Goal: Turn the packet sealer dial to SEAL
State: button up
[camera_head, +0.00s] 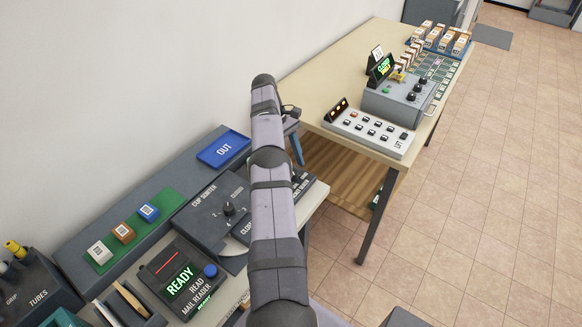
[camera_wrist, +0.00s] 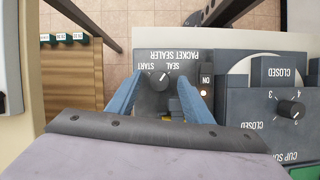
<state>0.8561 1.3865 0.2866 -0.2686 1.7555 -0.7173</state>
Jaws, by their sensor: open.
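The dark grey packet sealer (camera_wrist: 190,60) shows upside down in the wrist view. Its round black dial (camera_wrist: 160,79) has a light pointer mark, and the words START and SEAL are printed above it. The pointer leans up and right in the picture, but its exact setting is hard to tell. My gripper (camera_wrist: 160,84) is open, with one blue finger on each side of the dial and no clear contact. In the head view, a blue finger of my gripper (camera_head: 297,150) shows beside the arm, which hides most of the sealer.
The cup sorter (camera_wrist: 270,130), with its own dial (camera_wrist: 290,109), adjoins the sealer. In the head view, the mail reader (camera_head: 185,280) reads READY and a blue OUT tray (camera_head: 223,149) lies behind. A second table (camera_head: 310,90) carries a button panel (camera_head: 370,131) and a grey machine (camera_head: 398,101).

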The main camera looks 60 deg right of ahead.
notch_tip(320, 180, up, 8)
jog(key=p, duration=0.7)
jog(key=shift+f, duration=0.1)
jog(key=w+a+r+n+b, duration=0.1)
jog(key=w+a+r+b, duration=0.15)
jog(key=r, duration=0.25)
jog(key=f+n, duration=0.2)
jog(key=f+n+h, duration=0.1)
jog(key=f+n, duration=0.1)
jog(key=f, duration=0.1)
jog(key=f+n+h, duration=0.1)
jog(key=f, duration=0.2)
jog(key=shift+d+n, duration=0.35)
jog(key=shift+n, duration=0.05)
jog(key=shift+d+p+x, duration=0.2)
jog(key=shift+p+x, duration=1.35)
jog(key=shift+x, duration=2.1)
